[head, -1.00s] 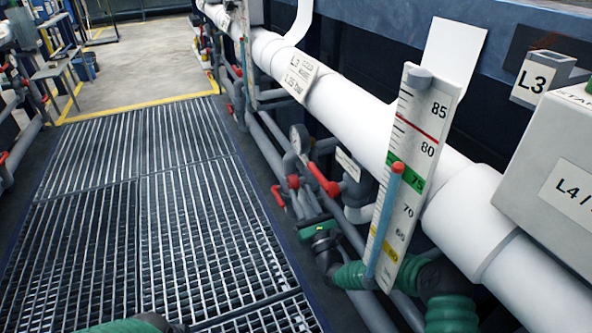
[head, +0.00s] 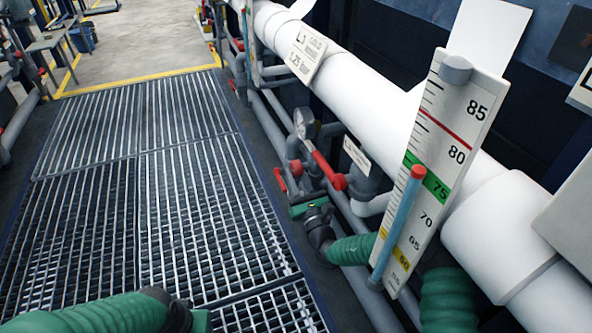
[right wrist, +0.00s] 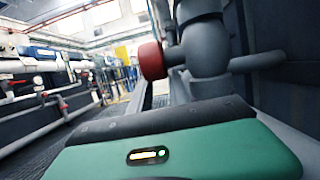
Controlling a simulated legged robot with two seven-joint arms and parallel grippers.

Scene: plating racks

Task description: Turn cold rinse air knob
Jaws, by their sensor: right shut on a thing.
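Red valve parts sit on grey pipes in the head view: a red knob (head: 280,180) and a longer red lever (head: 325,168) beside a round pressure gauge (head: 304,123). My right gripper (head: 302,198), green and black, is shut at the red knob; its fingertips and their contact are hidden. In the right wrist view, a red knob (right wrist: 151,60) on a grey pipe stands just beyond the green gripper body. My left arm's green sleeve (head: 110,314) enters at the bottom left; its fingertips are out of frame.
A tilted scale board (head: 455,150) with a blue red-topped rod (head: 398,230) stands close on the right, above my right arm. A thick white pipe (head: 370,90) runs along the tank wall. The metal grating (head: 170,200) on the left is open floor.

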